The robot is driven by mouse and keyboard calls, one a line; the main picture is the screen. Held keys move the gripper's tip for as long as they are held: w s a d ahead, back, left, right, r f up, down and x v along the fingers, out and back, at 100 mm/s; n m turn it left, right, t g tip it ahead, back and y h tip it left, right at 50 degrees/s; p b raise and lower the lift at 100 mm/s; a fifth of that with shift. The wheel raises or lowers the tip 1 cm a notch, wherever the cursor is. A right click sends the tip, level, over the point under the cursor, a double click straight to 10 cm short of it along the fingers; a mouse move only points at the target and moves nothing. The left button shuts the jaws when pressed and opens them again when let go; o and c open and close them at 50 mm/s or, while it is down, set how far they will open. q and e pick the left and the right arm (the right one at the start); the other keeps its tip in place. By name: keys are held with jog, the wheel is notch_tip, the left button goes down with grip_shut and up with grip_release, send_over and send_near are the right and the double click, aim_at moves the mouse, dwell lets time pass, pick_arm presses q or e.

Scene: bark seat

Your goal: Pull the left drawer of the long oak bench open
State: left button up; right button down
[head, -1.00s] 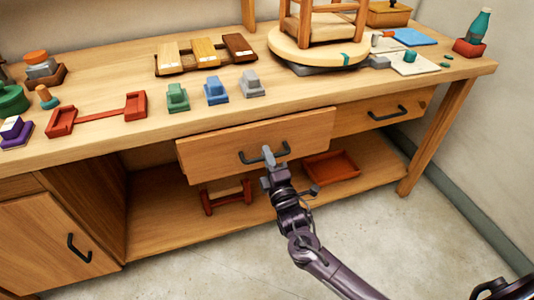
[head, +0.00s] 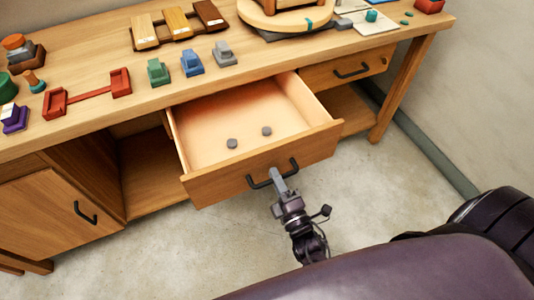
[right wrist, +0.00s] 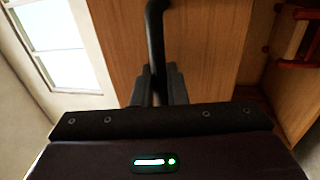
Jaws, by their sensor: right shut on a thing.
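The long oak bench (head: 100,117) runs across the head view. Its left drawer (head: 220,183) stands well out from the bench, so its pale inside shows. Two small dark grey round pieces (head: 232,143) lie on the drawer floor. The drawer has a black bar handle (head: 258,184). My right gripper (head: 280,180) is shut on this handle in front of the drawer face. In the right wrist view the handle (right wrist: 157,45) runs down between the fingers, with the wooden drawer front behind it. My left gripper is not in view.
The right drawer (head: 345,72) is closed. A cupboard door (head: 50,215) with a black handle is at the left. Coloured blocks, red holders (head: 87,95) and a round turntable (head: 290,15) stand on the bench top. The concrete floor (head: 175,250) in front is clear.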

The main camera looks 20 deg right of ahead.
jog(key=shift+s+p, duration=0.4)
jog(key=shift+s, duration=1.3)
jog(key=c, duration=1.6)
grip_release()
jog(key=shift+o, duration=0.2)
jog(key=s+f+b, duration=0.1)
jog(key=s, duration=0.6)
jog(key=shift+s+d+f, duration=0.2)
jog(key=shift+s+f, duration=0.1)
